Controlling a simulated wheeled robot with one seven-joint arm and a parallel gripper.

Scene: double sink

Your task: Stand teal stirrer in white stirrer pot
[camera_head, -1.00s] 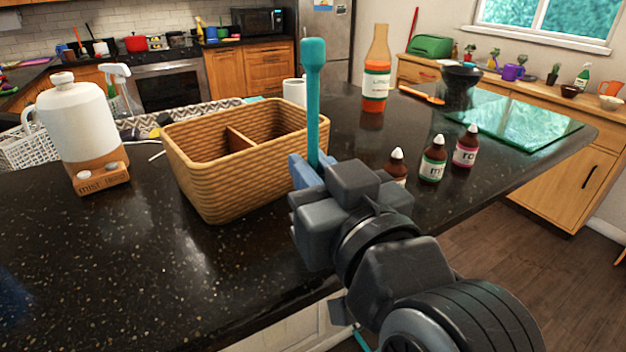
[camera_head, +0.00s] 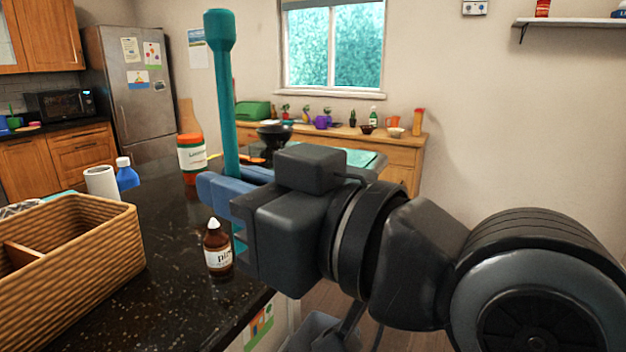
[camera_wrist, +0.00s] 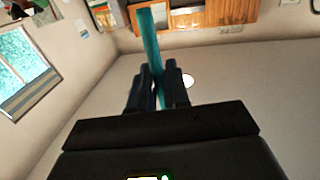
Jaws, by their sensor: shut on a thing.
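The teal stirrer (camera_head: 226,110) stands upright in my gripper (camera_head: 222,190), its thicker end at the top. My gripper is shut on its shaft; a bit of teal shows below the fingers. The stirrer (camera_wrist: 149,40) also shows between the fingers (camera_wrist: 158,88) in the wrist view. A white cylinder (camera_head: 101,183), which looks like the white stirrer pot, stands on the counter behind the basket, left of my gripper. Its inside is hidden.
A divided wicker basket (camera_head: 75,265) fills the lower left of the dark counter (camera_head: 170,300). A brown dropper bottle (camera_head: 217,252) stands just below my gripper. A blue bottle (camera_head: 127,174) is beside the white cylinder, and an orange-red bottle (camera_head: 192,155) stands farther back.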

